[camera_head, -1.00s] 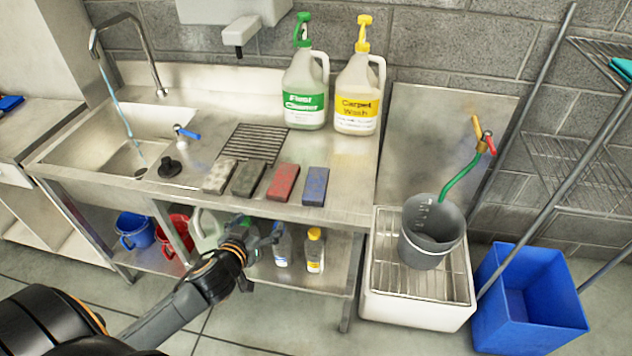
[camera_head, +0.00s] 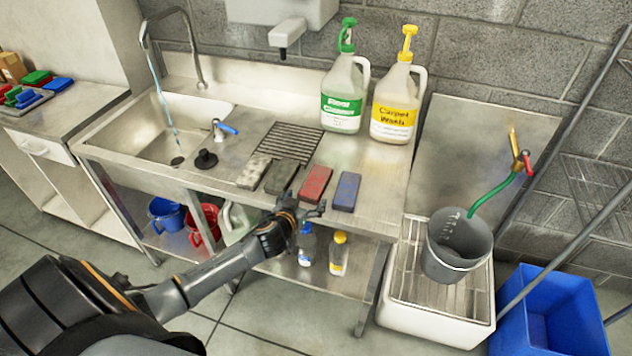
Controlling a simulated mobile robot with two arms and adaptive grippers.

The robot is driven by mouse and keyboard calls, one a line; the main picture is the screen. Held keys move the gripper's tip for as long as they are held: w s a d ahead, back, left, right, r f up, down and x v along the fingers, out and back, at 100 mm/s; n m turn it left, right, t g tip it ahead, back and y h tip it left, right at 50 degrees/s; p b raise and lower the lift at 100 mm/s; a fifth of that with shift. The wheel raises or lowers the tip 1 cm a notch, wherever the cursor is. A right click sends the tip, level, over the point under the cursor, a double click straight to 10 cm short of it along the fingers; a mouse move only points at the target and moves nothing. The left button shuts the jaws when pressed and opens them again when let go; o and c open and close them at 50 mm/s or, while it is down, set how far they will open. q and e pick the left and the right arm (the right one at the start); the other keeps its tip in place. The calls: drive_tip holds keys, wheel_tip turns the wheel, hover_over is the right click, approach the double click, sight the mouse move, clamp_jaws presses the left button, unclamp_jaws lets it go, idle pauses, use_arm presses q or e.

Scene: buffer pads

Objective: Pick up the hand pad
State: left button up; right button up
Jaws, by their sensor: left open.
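A row of block-shaped pads lies near the front edge of the steel counter: a speckled light grey pad (camera_head: 254,171), a dark grey pad (camera_head: 281,176), a red pad (camera_head: 315,184) and a blue pad (camera_head: 346,191). I cannot tell which one is the hand pad. My left gripper (camera_head: 305,205) is open and empty at the counter's front edge, just in front of the dark grey and red pads. It appears apart from them. My right gripper is not in view.
A green-labelled jug (camera_head: 344,95) and a yellow-labelled jug (camera_head: 397,100) stand behind the pads. A black drain rack (camera_head: 287,143) and sink (camera_head: 150,130) are to the left. Small bottles (camera_head: 338,253) stand on the shelf below. A grey bucket (camera_head: 456,245) is at right.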

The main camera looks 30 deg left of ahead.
use_arm(q)
drive_tip(key=shift+x, duration=0.9)
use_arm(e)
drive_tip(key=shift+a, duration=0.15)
use_arm(q)
drive_tip(key=c, duration=1.2)
drive_tip(key=shift+c, duration=0.2)
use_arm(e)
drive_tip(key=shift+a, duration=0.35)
